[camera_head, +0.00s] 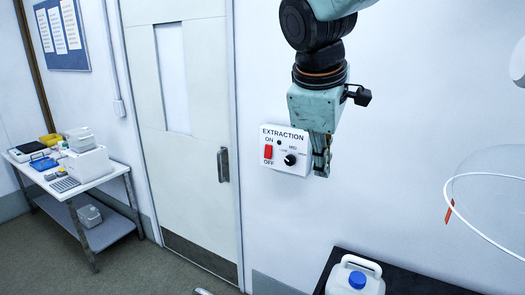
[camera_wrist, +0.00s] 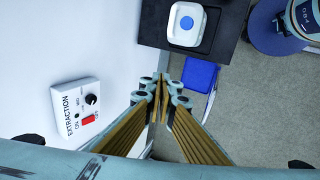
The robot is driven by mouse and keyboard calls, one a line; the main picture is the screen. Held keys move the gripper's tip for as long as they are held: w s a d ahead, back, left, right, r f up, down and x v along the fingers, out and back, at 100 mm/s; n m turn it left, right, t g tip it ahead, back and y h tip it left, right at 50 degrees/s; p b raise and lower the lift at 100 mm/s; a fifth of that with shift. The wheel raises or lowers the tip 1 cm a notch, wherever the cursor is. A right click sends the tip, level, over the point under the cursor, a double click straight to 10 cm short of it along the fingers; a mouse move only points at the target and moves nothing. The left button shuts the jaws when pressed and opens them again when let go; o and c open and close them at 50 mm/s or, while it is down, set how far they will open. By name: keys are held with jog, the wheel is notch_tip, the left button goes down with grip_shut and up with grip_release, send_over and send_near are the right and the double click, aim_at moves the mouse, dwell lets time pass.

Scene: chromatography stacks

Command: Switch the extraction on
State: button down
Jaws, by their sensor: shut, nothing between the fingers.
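The white EXTRACTION switch box (camera_head: 287,150) is fixed on the wall, right of the door. It has a red rocker switch (camera_head: 268,152) between the ON and OFF marks, a black knob (camera_head: 290,160) and a small dark dot. My gripper (camera_head: 321,174) is shut and empty, pointing down in front of the box's right edge and hiding part of it. In the wrist view the box (camera_wrist: 76,105) is at the left with its red switch (camera_wrist: 88,120) in sight, and my closed fingertips (camera_wrist: 164,84) are to its right, apart from it. I cannot tell which way the rocker is tipped.
A dark bench (camera_head: 400,284) with a white, blue-capped jug (camera_head: 354,279) is at the lower right. A door (camera_head: 190,130) with a handle (camera_head: 223,165) is left of the box. A blue stool (camera_wrist: 201,76) stands on the floor. The wall around the box is bare.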

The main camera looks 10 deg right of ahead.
jog(key=w+a+n+t+h+p, duration=0.2)
jog(key=w+n+p, duration=0.5)
jog(key=w, duration=1.7)
jog(key=w+a+f+n, duration=0.3)
jog(key=w, duration=0.3)
jog(key=w+a+f+n+p, duration=0.1)
jog(key=w+a+f+n, duration=0.2)
jog(key=w, duration=0.4)
jog(key=w+a+f+n+p, duration=0.1)
jog(key=w+a+f+n, duration=0.2)
jog(key=w, duration=0.4)
jog(key=shift+w+f+n, duration=0.15)
jog(key=shift+f+n, duration=0.25)
jog(key=shift+n, duration=0.4)
jog(key=shift+d+f, duration=0.1)
jog(key=p, duration=0.2)
send_near(266, 156)
notch_tip(266, 156, down, 5)
jog(key=w, duration=0.1)
jog(key=shift+w+d, duration=0.85)
jog(key=shift+d, duration=0.25)
